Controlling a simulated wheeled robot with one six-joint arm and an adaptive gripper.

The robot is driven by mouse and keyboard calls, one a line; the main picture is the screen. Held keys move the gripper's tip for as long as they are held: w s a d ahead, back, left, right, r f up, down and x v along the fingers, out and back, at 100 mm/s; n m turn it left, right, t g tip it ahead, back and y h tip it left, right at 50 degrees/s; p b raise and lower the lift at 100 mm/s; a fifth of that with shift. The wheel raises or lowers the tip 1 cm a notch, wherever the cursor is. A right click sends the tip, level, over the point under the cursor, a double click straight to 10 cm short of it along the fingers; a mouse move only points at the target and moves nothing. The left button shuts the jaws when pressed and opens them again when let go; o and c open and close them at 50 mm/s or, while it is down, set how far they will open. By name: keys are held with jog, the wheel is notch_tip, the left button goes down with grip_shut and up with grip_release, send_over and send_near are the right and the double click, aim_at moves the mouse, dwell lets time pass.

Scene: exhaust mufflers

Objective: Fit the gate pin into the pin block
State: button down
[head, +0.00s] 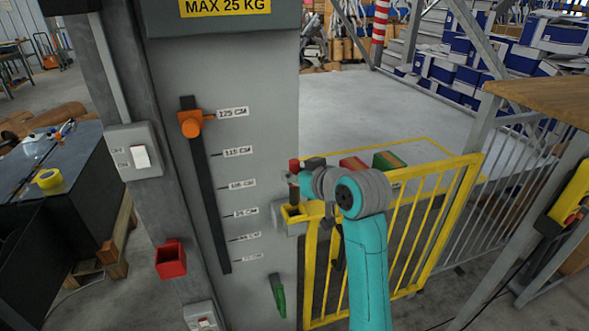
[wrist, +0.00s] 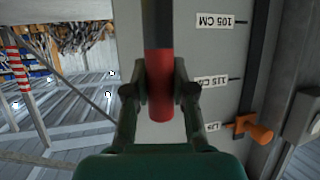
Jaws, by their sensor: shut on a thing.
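The gate pin has a red grip (wrist: 160,85) and a dark shaft above it in the wrist view. My gripper (wrist: 160,80) is shut on the red grip, one finger on each side. In the head view the red grip (head: 294,166) shows at the top of my gripper (head: 295,180). The pin block (head: 280,218), grey with a yellow top, sits on the grey panel's right edge just below my gripper. The pin's lower end is hard to make out, and I cannot tell whether it touches the block.
The yellow gate (head: 462,205) stands right of the block, behind my arm. The grey panel (head: 260,110) carries a height scale and an orange slider knob (head: 190,124). A red holder (head: 171,260) and a switch (head: 141,157) are on the post. A green handle (head: 278,295) is low on the panel.

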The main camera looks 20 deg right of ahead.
aim_at(297, 198)
jog(key=shift+f, duration=3.3)
jog(key=c, duration=0.9)
grip_release()
jog(key=v, duration=1.2)
